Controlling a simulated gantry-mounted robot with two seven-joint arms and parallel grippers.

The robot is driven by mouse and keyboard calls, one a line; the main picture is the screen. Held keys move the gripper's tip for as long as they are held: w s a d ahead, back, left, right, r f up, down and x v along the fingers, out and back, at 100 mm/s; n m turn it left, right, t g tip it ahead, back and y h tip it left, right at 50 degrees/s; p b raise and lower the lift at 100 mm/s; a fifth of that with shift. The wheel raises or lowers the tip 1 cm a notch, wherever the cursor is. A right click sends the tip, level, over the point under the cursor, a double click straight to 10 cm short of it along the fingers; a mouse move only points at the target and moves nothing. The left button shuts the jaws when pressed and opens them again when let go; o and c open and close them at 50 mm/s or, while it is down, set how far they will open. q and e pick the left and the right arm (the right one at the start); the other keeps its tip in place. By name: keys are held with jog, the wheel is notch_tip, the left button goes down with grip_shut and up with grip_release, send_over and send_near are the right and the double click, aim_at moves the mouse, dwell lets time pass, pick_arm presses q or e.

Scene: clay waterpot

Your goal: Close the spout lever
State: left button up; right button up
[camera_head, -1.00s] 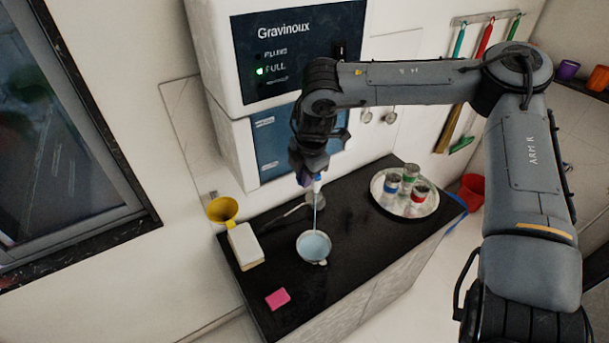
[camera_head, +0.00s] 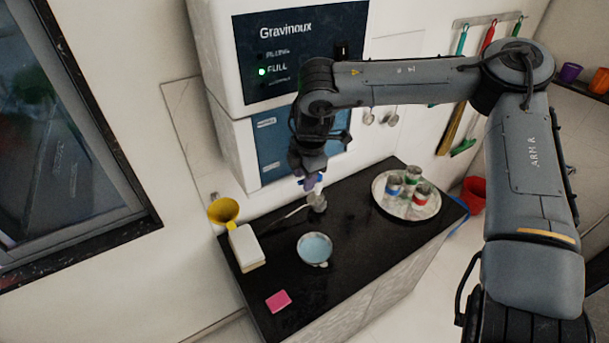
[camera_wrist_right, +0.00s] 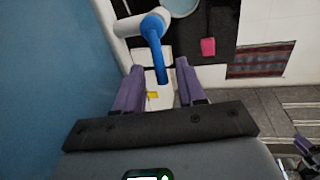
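The blue spout lever (camera_wrist_right: 157,58) hangs from the white spout (camera_wrist_right: 140,24) in the right wrist view. My right gripper (camera_wrist_right: 157,70) is open, its purple fingers on either side of the lever's lower part with gaps showing. In the head view, my right gripper (camera_head: 312,186) is in front of the dispenser (camera_head: 300,50), mostly hiding the spout and lever. A round bowl (camera_head: 314,249) of pale blue water stands on the counter below; no stream falls into it. A small dark and purple shape at the wrist view's right edge looks like my left gripper (camera_wrist_right: 304,144).
The front right of the counter is clear.

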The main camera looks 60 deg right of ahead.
notch_tip(320, 180, up, 11)
jog(key=s+a, duration=0.1)
jog(key=shift+s+f, duration=0.15)
jog(key=shift+s, duration=0.25)
jog(key=shift+f, duration=0.15)
